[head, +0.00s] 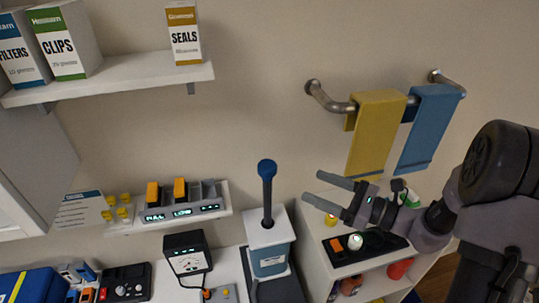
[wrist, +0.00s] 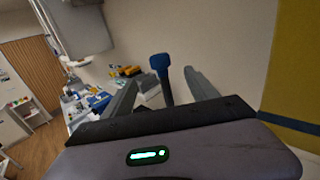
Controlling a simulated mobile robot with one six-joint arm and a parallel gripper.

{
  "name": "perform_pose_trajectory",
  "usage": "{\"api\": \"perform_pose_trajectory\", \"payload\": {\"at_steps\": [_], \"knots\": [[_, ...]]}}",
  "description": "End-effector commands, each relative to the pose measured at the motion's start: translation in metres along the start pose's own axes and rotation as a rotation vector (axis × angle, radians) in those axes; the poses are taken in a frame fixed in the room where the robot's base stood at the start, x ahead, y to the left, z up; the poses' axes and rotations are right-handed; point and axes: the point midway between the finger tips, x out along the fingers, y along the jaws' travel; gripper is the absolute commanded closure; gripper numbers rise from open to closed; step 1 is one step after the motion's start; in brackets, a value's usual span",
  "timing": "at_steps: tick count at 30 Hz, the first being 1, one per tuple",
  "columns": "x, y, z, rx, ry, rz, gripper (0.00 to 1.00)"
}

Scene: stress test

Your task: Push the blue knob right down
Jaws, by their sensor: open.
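The blue knob (head: 267,168) tops a dark upright rod that rises from a white and blue-grey box (head: 269,254) in the head view. The rod stands tall out of the box, with the knob well above the lid. In the wrist view the blue knob (wrist: 160,62) shows beyond and between my fingers. My gripper (head: 330,190) is open and empty, to the right of the knob and apart from it, with its fingers pointing left. In the wrist view my gripper (wrist: 155,90) has its two fingers spread wide.
A rail with a yellow towel (head: 375,130) and a blue towel (head: 428,125) hangs behind my arm. A white shelf unit (head: 318,250) stands below my gripper. A meter (head: 188,258) and a switch panel (head: 183,212) lie left of the box. A wall shelf (head: 110,78) holds cartons.

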Motion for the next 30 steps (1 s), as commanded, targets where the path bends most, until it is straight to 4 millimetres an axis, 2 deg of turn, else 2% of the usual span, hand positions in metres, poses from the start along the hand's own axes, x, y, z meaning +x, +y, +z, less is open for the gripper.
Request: {"api": "perform_pose_trajectory", "payload": {"at_steps": [1,9,15,21,29,30], "knots": [[0.014,0.002,0.001,0.0,0.0,0.007,0.32],[0.087,0.003,0.002,0.0,0.002,0.009,0.32],[0.129,0.003,0.001,-0.002,0.003,0.007,0.32],[0.148,0.002,0.0,-0.001,0.003,0.005,0.32],[0.149,0.002,-0.001,-0.001,0.003,0.005,0.32],[0.149,0.002,-0.001,-0.001,0.003,0.005,0.4]]}}
